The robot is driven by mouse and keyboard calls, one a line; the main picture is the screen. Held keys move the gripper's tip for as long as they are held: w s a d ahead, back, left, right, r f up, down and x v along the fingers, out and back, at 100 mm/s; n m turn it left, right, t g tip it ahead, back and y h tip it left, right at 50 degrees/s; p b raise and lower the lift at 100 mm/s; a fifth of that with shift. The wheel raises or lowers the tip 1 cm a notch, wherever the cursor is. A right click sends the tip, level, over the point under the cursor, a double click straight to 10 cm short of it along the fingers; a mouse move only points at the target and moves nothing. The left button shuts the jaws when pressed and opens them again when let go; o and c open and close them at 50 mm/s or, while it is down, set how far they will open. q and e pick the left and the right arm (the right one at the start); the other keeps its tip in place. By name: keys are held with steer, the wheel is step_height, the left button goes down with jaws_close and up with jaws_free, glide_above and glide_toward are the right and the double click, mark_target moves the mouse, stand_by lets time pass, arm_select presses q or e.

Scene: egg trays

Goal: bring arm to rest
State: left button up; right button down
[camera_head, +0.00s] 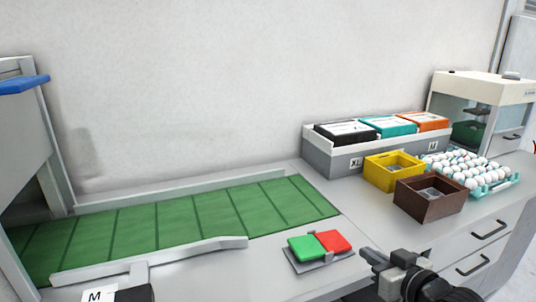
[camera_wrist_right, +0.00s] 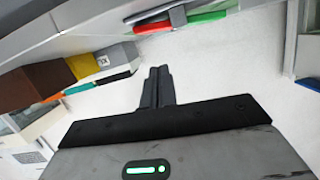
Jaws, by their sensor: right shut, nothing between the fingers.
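My right gripper (camera_head: 370,255) comes in at the bottom right of the head view, over the front of the counter near the red and green buttons. In the right wrist view its two fingers (camera_wrist_right: 159,72) are together with nothing between them. It touches no object that I can make out. My left gripper does not show in either view.
A green conveyor (camera_head: 180,219) runs across the left. Green (camera_head: 308,249) and red (camera_head: 333,241) buttons sit at the counter front. Brown (camera_head: 428,207) and yellow (camera_head: 392,174) boxes, an egg tray (camera_head: 492,187) and a grey bin (camera_head: 330,160) stand right.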

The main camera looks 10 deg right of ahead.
steer(key=s+a+f+g, duration=0.2)
steer(key=s+a+f, duration=0.4)
steer(key=s+f, duration=0.3)
steer(key=s+a+f+g+h, duration=0.1)
steer(key=s+a+f+g, duration=0.1)
steer(key=s+a+f, duration=0.4)
steer(key=s+f, duration=0.3)
steer(key=s, duration=0.2)
steer(key=shift+s+f, duration=0.25)
